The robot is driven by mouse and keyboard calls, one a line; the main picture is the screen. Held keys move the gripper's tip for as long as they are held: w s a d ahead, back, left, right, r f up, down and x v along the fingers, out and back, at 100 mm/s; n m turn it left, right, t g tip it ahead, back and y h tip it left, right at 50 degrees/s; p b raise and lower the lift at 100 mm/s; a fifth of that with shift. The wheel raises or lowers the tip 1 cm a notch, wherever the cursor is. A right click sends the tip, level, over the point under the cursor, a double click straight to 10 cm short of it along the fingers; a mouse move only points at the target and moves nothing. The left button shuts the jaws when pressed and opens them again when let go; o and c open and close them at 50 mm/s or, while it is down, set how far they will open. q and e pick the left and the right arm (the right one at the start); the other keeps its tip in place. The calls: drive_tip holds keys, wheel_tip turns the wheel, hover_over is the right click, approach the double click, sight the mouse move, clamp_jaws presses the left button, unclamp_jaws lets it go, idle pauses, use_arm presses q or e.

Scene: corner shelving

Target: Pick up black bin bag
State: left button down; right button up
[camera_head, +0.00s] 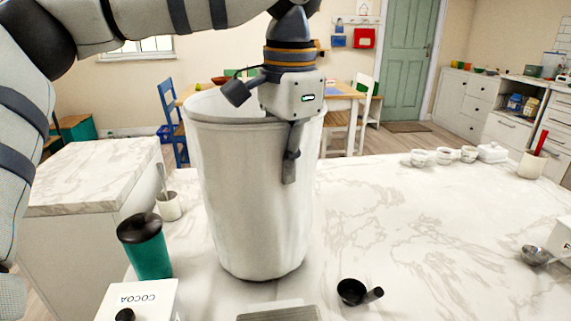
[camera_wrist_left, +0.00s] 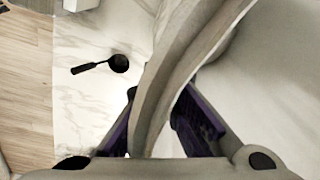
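A tall off-white bin (camera_head: 240,205) stands upright on the marble counter, with its wide mouth facing up. My left gripper (camera_head: 291,165) is at the near right of its rim, pointing down. One dark finger hangs outside the wall, and the other is hidden by the wall. In the left wrist view the pale rim (camera_wrist_left: 165,85) runs between the two purple-padded fingers (camera_wrist_left: 157,125), which lean in close on both sides of it. The gripper looks shut on the bin wall. No black bag shows in either view. My right gripper is not in view.
A green canister (camera_head: 144,250), a cocoa box (camera_head: 140,300) and a utensil cup (camera_head: 169,206) stand left of the bin. A black scoop (camera_head: 355,292) lies to its right. White cups (camera_head: 445,156) stand farther back. The counter's right middle is clear.

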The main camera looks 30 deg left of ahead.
use_arm(q)
drive_tip(key=c, duration=1.8)
unclamp_jaws()
drive_tip(key=shift+f, duration=0.15)
wheel_tip(320, 180, up, 12)
drive_tip(key=shift+s+d+r, duration=0.15)
drive_tip(key=shift+d+r, duration=0.05)
drive_tip(key=shift+d, duration=0.1)
